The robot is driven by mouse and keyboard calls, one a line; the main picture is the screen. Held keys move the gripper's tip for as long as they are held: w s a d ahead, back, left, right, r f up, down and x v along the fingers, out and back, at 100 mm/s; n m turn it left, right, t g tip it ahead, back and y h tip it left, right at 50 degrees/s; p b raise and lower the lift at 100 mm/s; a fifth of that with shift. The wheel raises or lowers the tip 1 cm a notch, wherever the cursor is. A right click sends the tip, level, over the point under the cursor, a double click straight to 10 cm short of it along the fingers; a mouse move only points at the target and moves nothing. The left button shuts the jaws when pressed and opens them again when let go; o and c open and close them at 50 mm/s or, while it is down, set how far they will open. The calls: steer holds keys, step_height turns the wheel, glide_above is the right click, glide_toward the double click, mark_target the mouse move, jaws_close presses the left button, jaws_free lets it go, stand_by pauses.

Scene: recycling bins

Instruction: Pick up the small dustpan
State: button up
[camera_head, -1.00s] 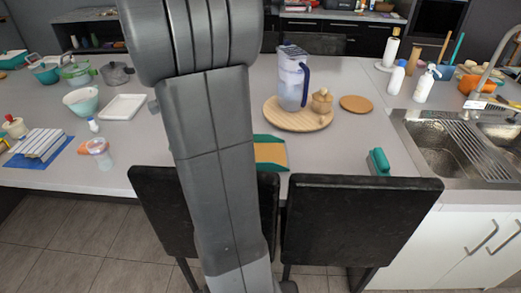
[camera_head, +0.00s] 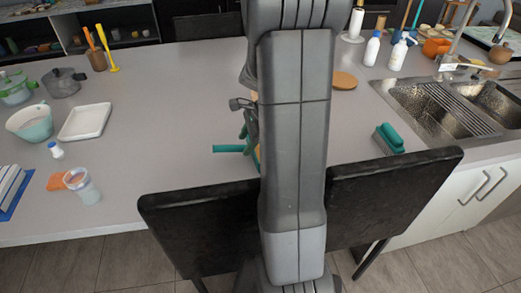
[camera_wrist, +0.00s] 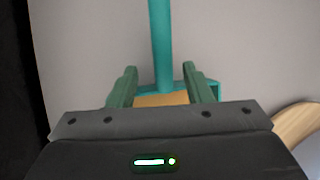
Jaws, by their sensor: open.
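The small dustpan has a teal handle and rim and a tan pan. In the head view its handle (camera_head: 228,149) sticks out to the left of my arm, over the grey counter, and most of its pan is hidden behind my arm. In the wrist view the teal handle (camera_wrist: 160,45) runs up the picture and part of the tan pan (camera_wrist: 160,99) shows between my fingers. My gripper (camera_wrist: 159,82) is open, with one green finger on each side of the dustpan. I cannot tell whether the fingers touch it.
A green brush (camera_head: 389,139) lies on the counter right of my arm, near the sink (camera_head: 440,105). Black chairs (camera_head: 200,225) stand at the counter's front edge. A white tray (camera_head: 86,122) and a clear cup (camera_head: 82,186) are at the left. A round wooden board (camera_wrist: 298,125) edges into the wrist view.

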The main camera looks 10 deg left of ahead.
mark_target(245, 146)
steer(key=x, duration=0.3)
steer(key=shift+w+d+f, duration=0.15)
steer(key=shift+w+f, duration=0.15)
steer(key=shift+w, duration=0.05)
steer(key=shift+a+f, duration=0.25)
steer(key=shift+f, duration=0.2)
jaws_close()
